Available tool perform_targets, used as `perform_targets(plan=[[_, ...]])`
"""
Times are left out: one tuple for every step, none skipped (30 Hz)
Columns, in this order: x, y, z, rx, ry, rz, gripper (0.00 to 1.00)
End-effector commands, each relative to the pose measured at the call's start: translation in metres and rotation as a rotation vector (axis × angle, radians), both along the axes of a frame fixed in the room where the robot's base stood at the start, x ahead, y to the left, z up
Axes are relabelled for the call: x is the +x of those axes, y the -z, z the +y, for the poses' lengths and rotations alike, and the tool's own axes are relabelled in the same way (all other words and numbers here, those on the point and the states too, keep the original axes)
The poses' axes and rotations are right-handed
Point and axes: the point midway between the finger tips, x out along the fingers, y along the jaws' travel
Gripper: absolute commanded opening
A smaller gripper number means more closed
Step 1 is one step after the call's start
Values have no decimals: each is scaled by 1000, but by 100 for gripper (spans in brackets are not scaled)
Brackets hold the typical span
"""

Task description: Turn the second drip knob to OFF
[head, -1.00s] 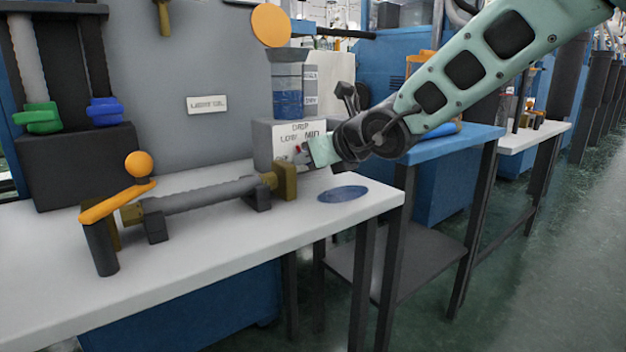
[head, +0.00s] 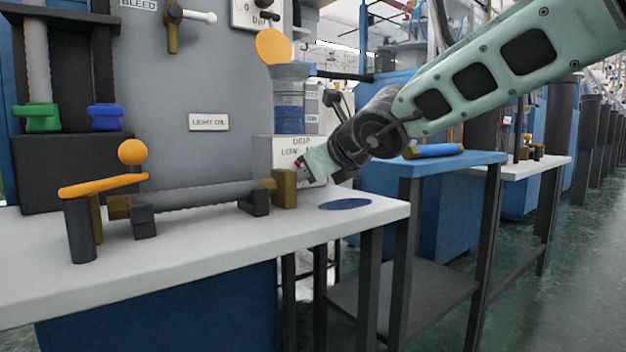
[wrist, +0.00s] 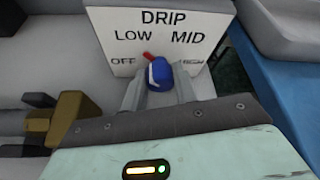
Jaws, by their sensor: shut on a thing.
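The drip box (head: 270,148) stands on the white bench under a clear container of blue liquid (head: 289,108). In the wrist view its face (wrist: 110,48) reads DRIP, LOW, MID and OFF; a label at right is partly covered. The blue knob (wrist: 159,74) has a white stripe and a red pointer (wrist: 147,55), which points up and left, between OFF and LOW. My gripper (wrist: 160,88) is shut on the knob, one finger on each side. In the head view my gripper (head: 304,166) reaches the box from the right and hides the knob.
A grey roller (head: 200,196) with brass end blocks and an orange-handled lever (head: 103,184) lies on the white bench (head: 200,245), left of my gripper. A dark blue disc (head: 345,204) lies near the bench's right end. A blue-topped table (head: 440,165) stands beyond.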

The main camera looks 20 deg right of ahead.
Motion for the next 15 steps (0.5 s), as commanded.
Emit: perform_targets(plan=[[0, 3, 2, -9, -4, -4, 6], [0, 4, 2, -14, -4, -5, 6], [0, 4, 2, -21, -4, -8, 6], [0, 4, 2, -27, -3, -10, 6], [0, 4, 2, -32, -4, -11, 6], [0, 4, 2, -40, -4, -15, 6], [0, 4, 2, -46, -3, -17, 6], [0, 4, 2, -54, -3, -19, 6], [0, 4, 2, -62, -4, -21, 6], [0, 4, 2, -68, -3, -24, 6], [0, 4, 2, -75, -3, -26, 6], [0, 3, 2, -82, -3, -28, 6], [0, 3, 2, -88, -2, -30, 6], [0, 3, 2, -93, -2, -31, 6], [0, 3, 2, -99, -3, -33, 6]])
